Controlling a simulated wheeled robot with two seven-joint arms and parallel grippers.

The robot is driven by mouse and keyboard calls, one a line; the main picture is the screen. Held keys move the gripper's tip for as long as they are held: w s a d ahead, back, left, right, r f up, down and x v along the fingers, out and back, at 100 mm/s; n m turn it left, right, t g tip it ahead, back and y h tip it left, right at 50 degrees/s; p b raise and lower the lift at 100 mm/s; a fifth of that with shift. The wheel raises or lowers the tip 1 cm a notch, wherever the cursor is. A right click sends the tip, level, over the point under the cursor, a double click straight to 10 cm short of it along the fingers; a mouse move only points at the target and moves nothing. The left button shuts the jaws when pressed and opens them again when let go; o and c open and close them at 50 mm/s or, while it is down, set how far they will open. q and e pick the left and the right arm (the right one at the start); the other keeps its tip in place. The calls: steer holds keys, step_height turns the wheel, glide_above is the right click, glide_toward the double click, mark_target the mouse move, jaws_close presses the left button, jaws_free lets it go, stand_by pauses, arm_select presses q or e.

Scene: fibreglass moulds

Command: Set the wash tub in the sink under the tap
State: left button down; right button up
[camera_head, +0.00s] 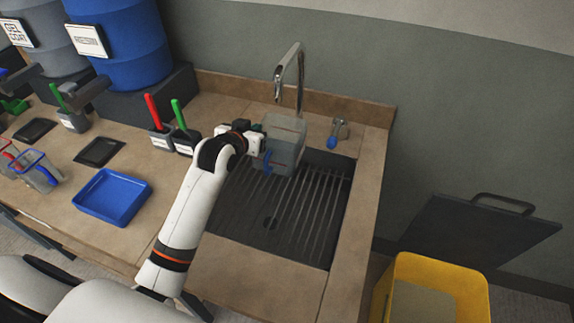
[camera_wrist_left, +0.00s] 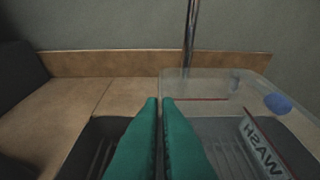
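The wash tub (camera_head: 285,140) is a clear, open box at the back of the sink (camera_head: 272,222), below the tap (camera_head: 291,72). In the left wrist view the tub (camera_wrist_left: 215,84) shows its "WASH" label (camera_wrist_left: 262,145) at the right. My left gripper (camera_head: 256,143) is at the tub's left side. Its green fingers (camera_wrist_left: 160,102) are almost together, with a thin gap, and look shut on the tub's left wall. The tub looks upright; I cannot tell whether its base touches the sink floor. My right gripper is not in view.
A blue-knobbed valve (camera_head: 332,138) stands right of the tub. Pots with red and green handles (camera_head: 160,128) stand left of the sink. A blue tray (camera_head: 112,197) lies on the counter. A yellow bin (camera_head: 420,275) stands at the right. The sink's front part is clear.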

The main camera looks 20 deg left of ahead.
arm_select(q)
steer(key=shift+w+f, duration=0.15)
steer(key=shift+f, duration=0.1)
step_height(320, 180, down, 5)
steer(key=shift+f, duration=0.1)
step_height(320, 180, down, 4)
steer(key=shift+f+p, duration=0.1)
steer(key=shift+p, duration=0.3)
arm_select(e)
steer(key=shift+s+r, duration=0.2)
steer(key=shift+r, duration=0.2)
arm_select(q)
steer(key=c, duration=2.1)
jaws_free()
steer(key=shift+f, duration=0.1)
steer(key=o, duration=0.5)
steer(key=shift+c, duration=0.2)
